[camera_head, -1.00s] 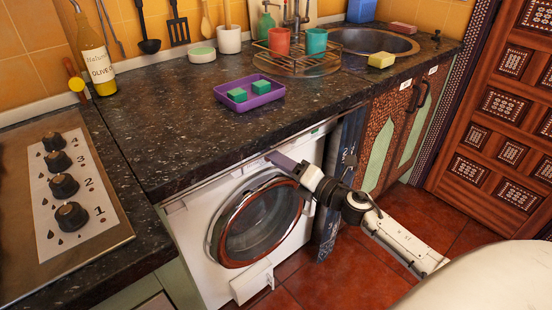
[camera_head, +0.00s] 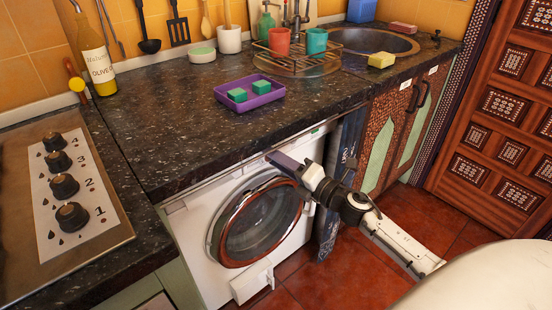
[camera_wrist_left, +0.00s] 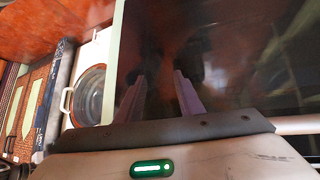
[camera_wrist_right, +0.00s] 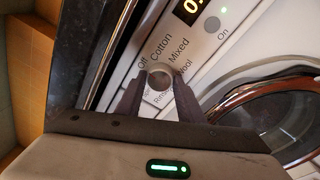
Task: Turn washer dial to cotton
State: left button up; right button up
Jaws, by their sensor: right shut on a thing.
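The white washer (camera_head: 200,245) with its round door stands under the dark counter. Its dial (camera_wrist_right: 158,77) shows in the right wrist view, ringed by the labels Off, Cotton, Mixed and Wool, with a lower label partly hidden. My right gripper (camera_wrist_right: 158,88) is shut on the dial, one finger at each side. I cannot tell which label the dial points to. In the head view my right gripper (camera_head: 275,157) is at the washer's top panel under the counter edge, hiding the dial. My left gripper (camera_wrist_left: 158,82) has its fingers apart with nothing between them.
The counter (camera_head: 165,125) overhangs the washer panel closely. A purple tray (camera_head: 249,96) with green blocks sits on it. The washer's display (camera_wrist_right: 190,8) and On button (camera_wrist_right: 213,24) are beside the dial. Red floor tiles (camera_head: 345,275) are clear in front.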

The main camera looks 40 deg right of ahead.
jog(key=m+t+p, duration=0.1)
jog(key=m, duration=0.6)
jog(key=shift+f+p, duration=0.1)
jog(key=shift+p, duration=0.25)
jog(key=shift+m, duration=0.3)
jog(key=o, duration=1.1)
jog(key=shift+c, duration=0.2)
jog(key=shift+s, duration=0.15)
